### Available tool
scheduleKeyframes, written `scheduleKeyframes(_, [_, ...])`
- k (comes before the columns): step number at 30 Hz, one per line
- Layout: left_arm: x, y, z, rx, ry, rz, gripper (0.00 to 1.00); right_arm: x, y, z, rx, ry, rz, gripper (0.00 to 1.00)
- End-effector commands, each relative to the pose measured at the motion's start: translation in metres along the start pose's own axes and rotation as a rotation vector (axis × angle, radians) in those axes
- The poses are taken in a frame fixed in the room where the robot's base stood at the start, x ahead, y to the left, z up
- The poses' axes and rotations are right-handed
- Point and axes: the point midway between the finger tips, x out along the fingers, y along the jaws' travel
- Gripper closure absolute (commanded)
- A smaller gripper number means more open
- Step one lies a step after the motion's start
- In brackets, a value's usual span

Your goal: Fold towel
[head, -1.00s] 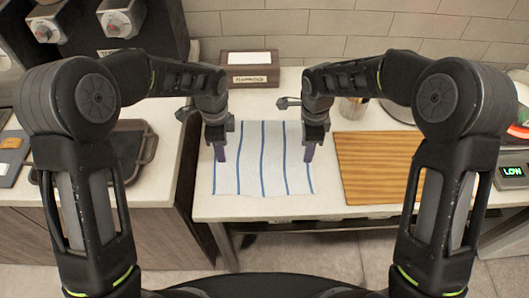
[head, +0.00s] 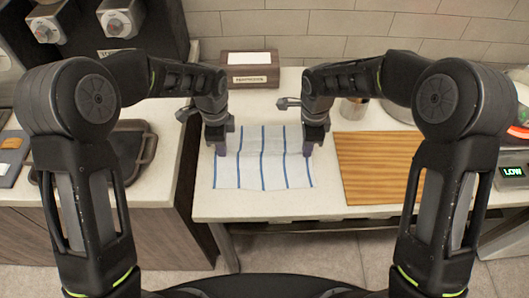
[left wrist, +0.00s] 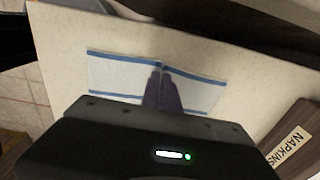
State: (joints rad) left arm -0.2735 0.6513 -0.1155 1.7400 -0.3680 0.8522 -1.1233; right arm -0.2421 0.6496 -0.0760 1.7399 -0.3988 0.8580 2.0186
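The towel (head: 250,174) is white with blue stripes and lies on the pale counter in the head view. A crease crosses it from side to side at the level of my fingertips. My left gripper (head: 221,152) is at the towel's left edge. In the left wrist view, its purple fingers (left wrist: 161,82) are together at the outer stripe, and the towel (left wrist: 115,72) bends there. My right gripper (head: 308,152) is at the towel's right edge, level with the left, and appears shut on the cloth. Its fingertips are small and partly hidden.
A brown napkin box (head: 250,70) stands behind the towel. A wooden board (head: 378,170) lies to the right, with a metal cup (head: 352,108) behind it. A dark tray (head: 130,155) is on the left counter. The counter (head: 265,208) in front of the towel is clear.

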Motion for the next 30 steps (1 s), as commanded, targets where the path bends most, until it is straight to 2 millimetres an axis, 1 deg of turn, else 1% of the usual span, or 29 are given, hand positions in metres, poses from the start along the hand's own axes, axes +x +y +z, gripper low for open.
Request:
scheduleKeyframes(24, [0.0006, 0.0002, 0.0002, 0.000, 0.000, 0.001, 1.00, 0.0015, 0.0011, -0.0005, 0.000, 0.001, 0.004, 1.00])
scheduleKeyframes(30, [-0.0065, 0.0002, 0.0002, 0.000, 0.000, 0.001, 1.00, -0.0056, 0.0010, -0.0004, 0.000, 0.001, 0.003, 1.00])
